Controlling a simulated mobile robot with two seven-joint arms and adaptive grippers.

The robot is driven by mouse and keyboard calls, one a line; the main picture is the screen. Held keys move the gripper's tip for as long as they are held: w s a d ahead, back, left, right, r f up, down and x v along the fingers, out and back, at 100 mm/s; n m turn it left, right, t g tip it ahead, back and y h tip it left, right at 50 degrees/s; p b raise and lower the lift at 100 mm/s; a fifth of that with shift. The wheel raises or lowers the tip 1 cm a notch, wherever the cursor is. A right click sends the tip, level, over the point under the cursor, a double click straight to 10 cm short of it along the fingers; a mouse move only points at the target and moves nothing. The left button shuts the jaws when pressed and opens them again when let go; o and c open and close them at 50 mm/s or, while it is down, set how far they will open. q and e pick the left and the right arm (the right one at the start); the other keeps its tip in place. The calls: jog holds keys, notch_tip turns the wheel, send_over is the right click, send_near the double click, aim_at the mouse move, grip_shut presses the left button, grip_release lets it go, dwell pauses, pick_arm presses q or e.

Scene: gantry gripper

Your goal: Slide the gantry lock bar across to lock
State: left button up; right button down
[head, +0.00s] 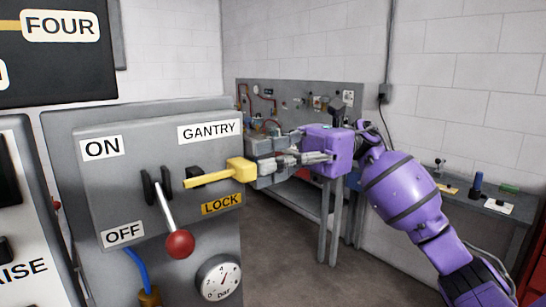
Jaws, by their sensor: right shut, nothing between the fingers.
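The yellow lock bar (214,174) sticks out to the right from the grey gantry panel (110,190), above the yellow LOCK label (221,204). Its thick block end is at the panel's right edge. My right gripper (278,161) comes in from the right with its grey fingers shut and empty. The fingertips are close to the right of the bar's block end; I cannot tell whether they touch it. My left gripper is not in view.
A pressure gauge (218,280) sits low on the panel, below the LOCK label. A cluttered workbench (300,95) stands behind my right gripper, and a grey side table (500,203) is at the right. The floor between panel and bench is clear.

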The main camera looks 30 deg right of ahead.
aim_at(245, 171)
jog(key=shift+f, duration=0.1)
jog(key=a, duration=0.4)
jog(key=shift+s+a, duration=0.2)
jog(key=shift+a, duration=0.2)
jog(key=shift+d, duration=0.1)
